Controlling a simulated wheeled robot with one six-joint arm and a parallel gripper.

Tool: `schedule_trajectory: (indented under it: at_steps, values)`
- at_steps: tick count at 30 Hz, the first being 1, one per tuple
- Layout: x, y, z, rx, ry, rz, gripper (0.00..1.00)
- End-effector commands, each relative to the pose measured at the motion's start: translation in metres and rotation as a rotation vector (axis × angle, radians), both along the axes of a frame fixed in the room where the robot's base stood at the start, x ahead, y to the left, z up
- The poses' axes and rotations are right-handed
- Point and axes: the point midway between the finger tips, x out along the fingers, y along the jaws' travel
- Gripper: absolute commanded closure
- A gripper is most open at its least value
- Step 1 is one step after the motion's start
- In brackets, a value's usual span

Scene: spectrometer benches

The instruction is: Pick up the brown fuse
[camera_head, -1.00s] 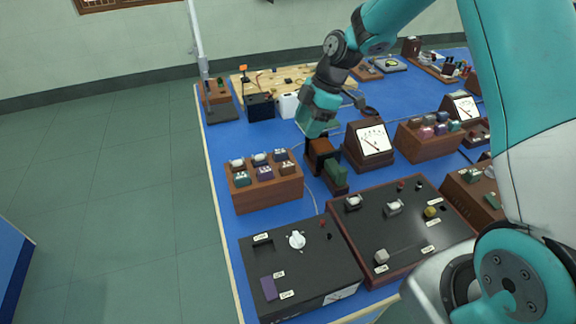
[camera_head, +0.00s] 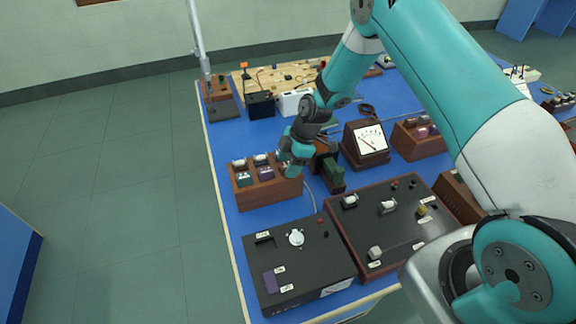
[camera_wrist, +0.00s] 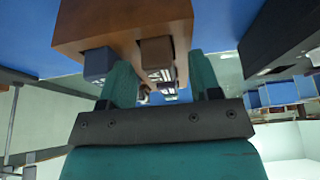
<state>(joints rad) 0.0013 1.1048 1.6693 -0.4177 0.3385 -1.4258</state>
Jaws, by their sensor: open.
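The wooden fuse block (camera_head: 262,195) stands at the left edge of the blue bench, with several fuses in its top. My gripper (camera_head: 292,172) is at the right end of the block and hides the brown fuse in the head view. In the wrist view the brown fuse (camera_wrist: 157,52) sits in the block (camera_wrist: 120,22), between the lines of my two open fingers (camera_wrist: 162,78). A blue-purple fuse (camera_wrist: 98,63) stands beside it, just outside the left finger. Whether the fingers touch the brown fuse I cannot tell.
In front of the block lie a black control box (camera_head: 300,262) and a larger black panel (camera_head: 395,235). A green block (camera_head: 333,174) and a meter (camera_head: 368,140) stand right of my gripper. A purple fuse (camera_head: 267,172) and a green fuse (camera_head: 244,180) are close by.

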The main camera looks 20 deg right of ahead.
Motion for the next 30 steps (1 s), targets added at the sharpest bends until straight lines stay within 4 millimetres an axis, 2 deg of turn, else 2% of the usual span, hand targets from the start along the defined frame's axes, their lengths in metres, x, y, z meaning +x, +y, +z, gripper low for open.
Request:
schedule_trajectory:
  at_steps: [5, 12, 23, 26, 30]
  values:
    - [0.000, 0.000, 0.000, 0.000, 0.000, 0.000, 0.43]
    - [0.000, 0.000, 0.000, 0.000, 0.000, 0.000, 0.95]
    - [0.000, 0.000, 0.003, 0.000, -0.001, 0.000, 0.96]
    - [0.001, 0.000, 0.010, 0.000, -0.001, 0.001, 0.96]
    - [0.001, 0.000, 0.030, 0.000, -0.004, -0.001, 0.96]
